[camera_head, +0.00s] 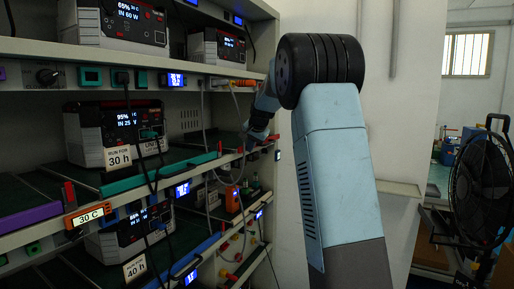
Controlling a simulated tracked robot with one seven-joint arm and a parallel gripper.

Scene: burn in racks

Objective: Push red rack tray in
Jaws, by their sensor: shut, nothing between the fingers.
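The red rack tray (198,161) is on the middle shelf of the rack. Its red front edge runs between the teal tray and the rack's right end. My gripper (250,138) is at the right end of this shelf, close to the right end of the red edge. It is shut and empty. It is small and dark here, and I cannot tell whether it touches the tray. My arm comes in from the right.
A teal-edged tray (125,184) and a purple-edged tray (30,215) are on the same shelf to the left. Power units (115,130) stand on the shelves. Cables (150,180) hang down the front. A black fan (480,188) stands at right.

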